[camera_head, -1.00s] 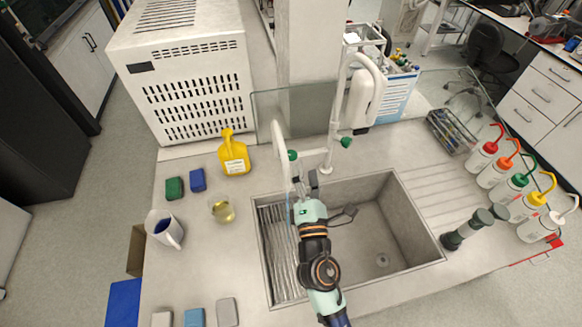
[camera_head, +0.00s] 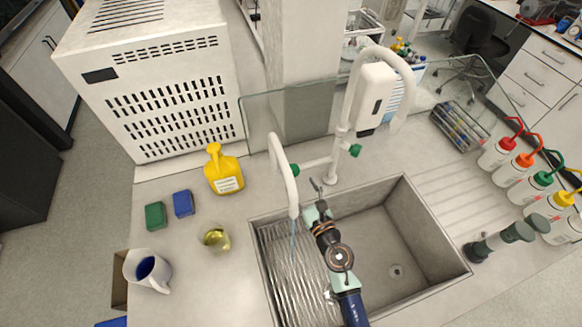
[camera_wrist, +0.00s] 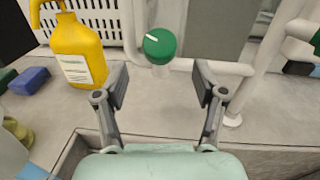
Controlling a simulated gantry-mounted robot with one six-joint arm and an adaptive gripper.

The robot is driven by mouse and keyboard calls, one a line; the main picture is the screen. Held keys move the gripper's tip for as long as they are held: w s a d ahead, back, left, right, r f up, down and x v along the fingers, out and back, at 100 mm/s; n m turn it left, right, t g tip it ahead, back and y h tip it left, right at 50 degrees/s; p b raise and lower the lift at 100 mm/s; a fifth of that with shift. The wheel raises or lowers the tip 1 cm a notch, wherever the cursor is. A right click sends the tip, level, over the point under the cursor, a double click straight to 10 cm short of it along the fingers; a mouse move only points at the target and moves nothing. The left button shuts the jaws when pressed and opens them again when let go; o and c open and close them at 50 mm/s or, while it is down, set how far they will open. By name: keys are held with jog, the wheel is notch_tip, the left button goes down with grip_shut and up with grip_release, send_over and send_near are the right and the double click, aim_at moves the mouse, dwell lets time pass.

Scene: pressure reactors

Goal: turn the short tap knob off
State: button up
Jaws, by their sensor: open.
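The short tap (camera_head: 285,170) is a white curved spout at the back left of the sink, with a thin blue water stream (camera_head: 293,240) below it. Its green knob (camera_head: 295,170) sits beside the spout. In the wrist view a green knob (camera_wrist: 160,46) with a white mark faces me, centred beyond the fingertips. My gripper (camera_wrist: 161,82) is open and empty, with its fingers apart below and to either side of that knob, not touching it. In the head view my gripper (camera_head: 317,186) is over the back of the sink, right of the short spout.
The tall white tap (camera_head: 345,110) with a second green knob (camera_head: 355,150) stands to the right. A yellow bottle (camera_head: 224,170), a glass beaker (camera_head: 213,238) and two sponges are on the left counter. A glass panel (camera_head: 300,112) stands behind the sink (camera_head: 440,225).

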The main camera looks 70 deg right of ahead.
aim_at(295, 176)
jog(key=x, duration=0.6)
jog(key=shift+w+d+r, duration=0.15)
jog(key=shift+w, duration=0.1)
jog(key=shift+c, duration=0.2)
jog(key=c, duration=1.1)
